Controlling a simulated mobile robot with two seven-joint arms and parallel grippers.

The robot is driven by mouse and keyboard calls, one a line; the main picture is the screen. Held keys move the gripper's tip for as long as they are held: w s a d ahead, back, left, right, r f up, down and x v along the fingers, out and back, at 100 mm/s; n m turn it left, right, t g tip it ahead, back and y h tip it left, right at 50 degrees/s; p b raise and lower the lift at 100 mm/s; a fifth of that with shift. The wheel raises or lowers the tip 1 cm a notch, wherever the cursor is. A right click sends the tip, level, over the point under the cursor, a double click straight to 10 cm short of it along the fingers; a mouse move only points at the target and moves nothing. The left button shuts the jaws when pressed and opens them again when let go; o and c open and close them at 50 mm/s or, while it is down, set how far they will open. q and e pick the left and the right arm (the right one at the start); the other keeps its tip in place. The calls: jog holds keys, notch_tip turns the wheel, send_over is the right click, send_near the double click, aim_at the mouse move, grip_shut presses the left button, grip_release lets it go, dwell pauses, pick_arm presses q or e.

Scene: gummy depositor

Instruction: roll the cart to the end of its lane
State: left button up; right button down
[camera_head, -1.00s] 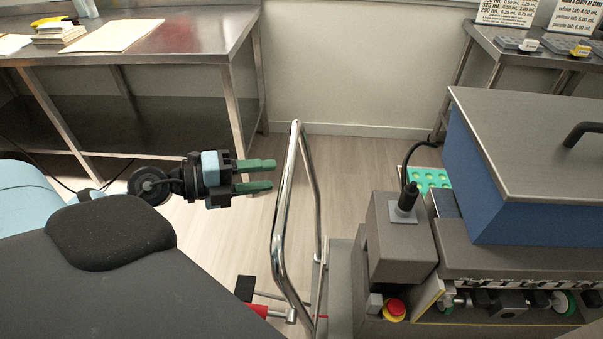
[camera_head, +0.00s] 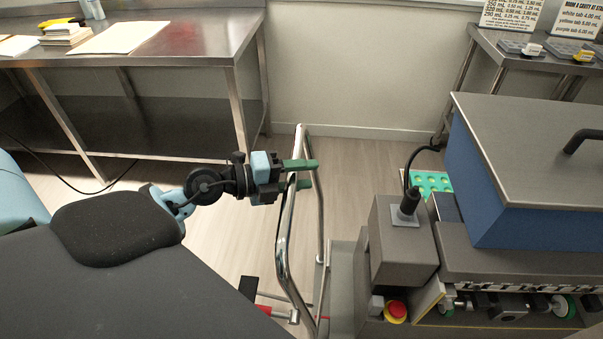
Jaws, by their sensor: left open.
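The cart's chrome push handle (camera_head: 284,236) stands upright in the middle of the head view, a bent tube loop rising from a grey base (camera_head: 343,285). My left gripper (camera_head: 307,174) is open at the upper part of the handle. Its green fingers reach across the near tube, one above the other. I cannot tell whether they touch the tube or lie around it. My right gripper is not in view.
The depositor, with a blue hopper (camera_head: 478,185), grey box (camera_head: 400,245) and red button (camera_head: 397,309), stands right of the handle. A steel table (camera_head: 190,40) is at back left, another (camera_head: 480,38) at back right. Bare floor (camera_head: 225,215) lies left of the handle.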

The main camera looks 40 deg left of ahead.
pick_arm(q)
grip_shut()
dwell(0.3)
jog(key=shift+d, duration=0.1)
dwell(0.4)
